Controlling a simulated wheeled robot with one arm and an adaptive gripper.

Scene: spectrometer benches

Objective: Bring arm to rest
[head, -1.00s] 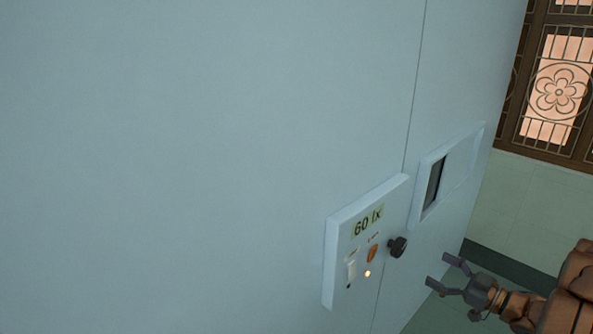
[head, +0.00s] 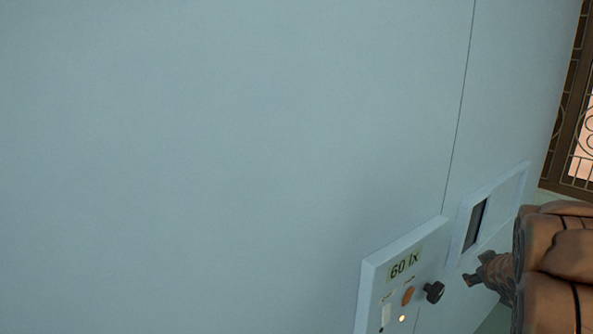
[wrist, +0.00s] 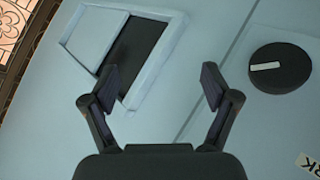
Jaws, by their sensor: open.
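My gripper (wrist: 158,88) is open and empty in the wrist view, its two dark fingers spread apart in front of the pale blue wall panel. In the head view my gripper (head: 477,272) is small at the lower right, partly hidden by my brown arm. A black round knob (wrist: 280,68) with a white mark is to the right of the fingers in the wrist view, apart from them. The same knob (head: 434,292) shows on the control box in the head view.
The control box (head: 373,288) reads "60 lx" and has an orange button (head: 408,296) and a lit lamp (head: 402,318). A framed recess with a dark opening (head: 475,223) is beside it. A latticed window (head: 577,130) is at the far right. The large panel face (head: 200,150) is bare.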

